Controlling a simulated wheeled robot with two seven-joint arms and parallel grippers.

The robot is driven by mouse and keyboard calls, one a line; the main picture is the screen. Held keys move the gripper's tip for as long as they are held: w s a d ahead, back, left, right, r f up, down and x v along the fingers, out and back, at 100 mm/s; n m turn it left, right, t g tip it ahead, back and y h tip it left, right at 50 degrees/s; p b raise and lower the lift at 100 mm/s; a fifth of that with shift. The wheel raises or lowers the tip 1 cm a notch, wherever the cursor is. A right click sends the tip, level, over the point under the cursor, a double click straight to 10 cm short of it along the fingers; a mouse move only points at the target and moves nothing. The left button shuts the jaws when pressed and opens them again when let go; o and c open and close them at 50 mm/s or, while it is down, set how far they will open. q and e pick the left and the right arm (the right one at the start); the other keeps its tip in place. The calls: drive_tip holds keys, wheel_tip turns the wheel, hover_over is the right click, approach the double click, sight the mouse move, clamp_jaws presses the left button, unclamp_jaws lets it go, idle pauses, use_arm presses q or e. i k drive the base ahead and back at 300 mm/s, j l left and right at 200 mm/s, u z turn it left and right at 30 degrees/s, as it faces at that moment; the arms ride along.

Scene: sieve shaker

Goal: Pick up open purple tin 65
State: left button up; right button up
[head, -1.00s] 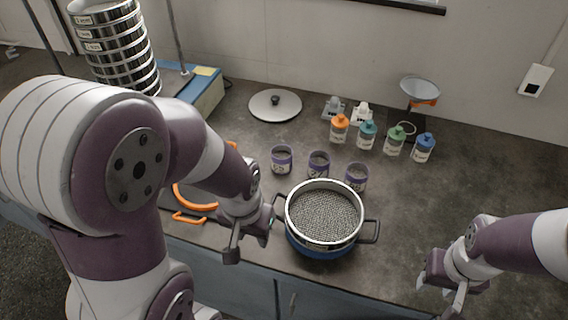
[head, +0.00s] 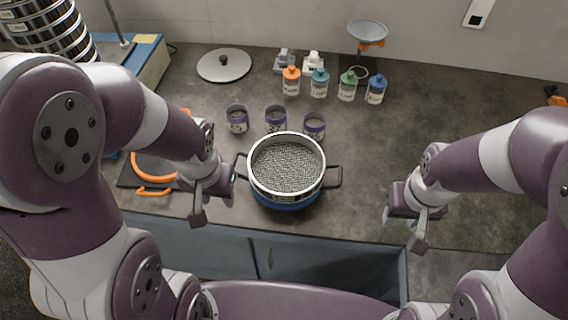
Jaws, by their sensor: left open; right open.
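Three open purple tins stand in a row behind the pot: a left tin (head: 237,119), a middle tin (head: 275,119) and a right tin (head: 314,126). Their labels are too small to read surely, so I cannot tell which is 65. My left gripper (head: 214,202) is open and empty, left of the pot and in front of the tins. My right gripper (head: 404,229) is open and empty, over the counter's front edge, right of the pot and well away from the tins.
A blue pot (head: 286,200) with a mesh sieve and two side handles stands in front of the tins. Several capped bottles, including an orange-capped bottle (head: 291,82), stand behind them. A round lid (head: 224,66) lies at the back left. The counter's right side (head: 470,110) is clear.

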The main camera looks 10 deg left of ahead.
sight(237, 115)
drive_tip(key=i+j, duration=0.1)
drive_tip(key=j, duration=0.3)
drive_tip(key=i+j, duration=0.1)
drive_tip(key=j, duration=0.3)
drive_tip(key=i+j, duration=0.1)
drive_tip(key=j, duration=0.3)
